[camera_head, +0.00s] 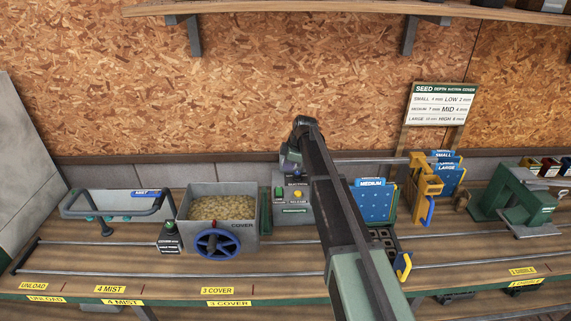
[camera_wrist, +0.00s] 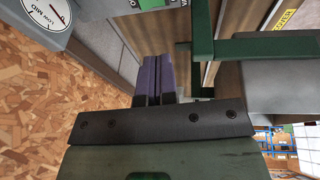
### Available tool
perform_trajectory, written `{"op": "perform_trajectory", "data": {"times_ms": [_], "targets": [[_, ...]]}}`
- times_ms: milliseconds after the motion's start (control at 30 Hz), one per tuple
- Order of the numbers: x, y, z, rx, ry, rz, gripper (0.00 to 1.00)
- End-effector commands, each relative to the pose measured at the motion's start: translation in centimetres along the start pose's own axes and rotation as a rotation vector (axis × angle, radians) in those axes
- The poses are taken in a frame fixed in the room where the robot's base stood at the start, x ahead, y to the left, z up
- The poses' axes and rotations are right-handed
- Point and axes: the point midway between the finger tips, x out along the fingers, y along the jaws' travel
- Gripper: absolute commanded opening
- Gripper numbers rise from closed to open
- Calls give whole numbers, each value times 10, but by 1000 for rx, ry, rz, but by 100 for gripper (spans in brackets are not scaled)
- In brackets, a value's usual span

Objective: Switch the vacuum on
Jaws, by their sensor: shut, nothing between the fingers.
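A grey control box (camera_head: 307,213) stands on the bench, left of the blue seed plates. My gripper (camera_head: 291,168) is above and behind the box's front, partly hidden by my own arm, which also covers the box's right side. In the wrist view my gripper's purple fingers (camera_wrist: 160,78) are together with nothing between them. A round gauge (camera_wrist: 50,12) marked LOW and MID shows at that view's top left. I cannot tell whether the vacuum is on.
Left of the box stands a cover bin (camera_head: 188,230) of pale grains with a blue handwheel (camera_head: 219,244). Blue seed plates (camera_head: 374,203), a yellow fixture (camera_head: 428,185) and a green press (camera_head: 515,205) stand to the right. Rails run along the bench front. A chipboard wall is behind.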

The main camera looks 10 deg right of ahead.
Motion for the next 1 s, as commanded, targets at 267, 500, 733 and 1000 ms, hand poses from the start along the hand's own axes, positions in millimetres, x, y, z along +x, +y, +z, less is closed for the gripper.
{"op": "perform_trajectory", "data": {"times_ms": [267,500,733,1000], "targets": [[-2,5,-1,0,0,1,0],[-3,12,-1,2,0,3,0],[11,12,0,1,0,3,0],[66,11,2,1,0,3,0]]}}
